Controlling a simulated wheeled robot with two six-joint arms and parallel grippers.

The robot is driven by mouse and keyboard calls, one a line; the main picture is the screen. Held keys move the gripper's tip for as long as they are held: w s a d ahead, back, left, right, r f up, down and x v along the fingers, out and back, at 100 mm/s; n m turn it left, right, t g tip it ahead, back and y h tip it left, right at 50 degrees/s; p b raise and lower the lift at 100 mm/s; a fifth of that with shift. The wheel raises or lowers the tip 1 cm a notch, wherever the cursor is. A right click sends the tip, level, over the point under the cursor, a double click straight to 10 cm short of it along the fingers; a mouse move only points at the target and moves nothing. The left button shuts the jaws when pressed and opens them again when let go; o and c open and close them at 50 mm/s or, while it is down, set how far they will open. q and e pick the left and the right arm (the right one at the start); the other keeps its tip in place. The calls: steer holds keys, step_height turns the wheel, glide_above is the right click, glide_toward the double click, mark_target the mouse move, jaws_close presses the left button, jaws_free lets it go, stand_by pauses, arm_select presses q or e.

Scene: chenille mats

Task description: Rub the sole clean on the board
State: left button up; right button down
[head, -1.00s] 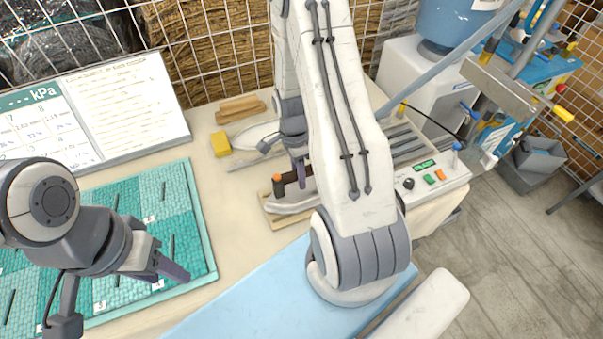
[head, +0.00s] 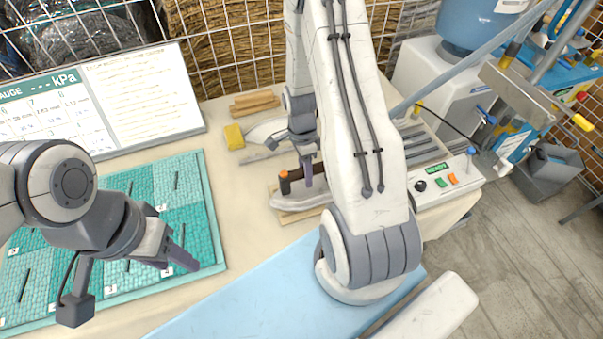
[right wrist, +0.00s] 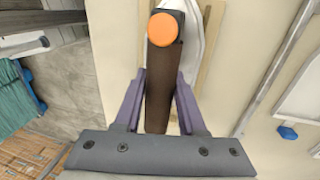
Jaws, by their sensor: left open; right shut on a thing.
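A pale iron-like tool (head: 300,200) with a dark brown handle and an orange end cap (head: 284,177) lies on a small wooden board (head: 302,216). Its tip reaches the board's left end. My right gripper (head: 300,172) is shut on the brown handle, which also shows between its purple fingers in the right wrist view (right wrist: 160,75). The sole faces down and is hidden, so I cannot tell its state or whether it fully touches the board. My left gripper (head: 176,240) is open and empty above the teal mat (head: 207,215).
A yellow block (head: 234,136) and wooden sticks (head: 254,105) lie behind the board. A control box (head: 447,187) with buttons stands to its right. A pale blue mat (head: 265,295) lies in front. The beige table strip left of the board is clear.

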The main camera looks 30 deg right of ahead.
steer(key=shift+s+d+f, duration=0.1)
steer(key=shift+s+d, duration=0.1)
steer(key=shift+d, duration=0.6)
steer(key=shift+s+d, duration=0.2)
steer(key=shift+d, duration=0.55)
steer(key=shift+s+d+f, duration=0.1)
steer(key=shift+s+d, duration=0.1)
steer(key=shift+d, duration=0.6)
steer(key=shift+r, duration=0.15)
steer(key=shift+d+r+p, duration=0.1)
steer(key=shift+r+p, duration=3.05)
steer(key=shift+r, duration=0.8)
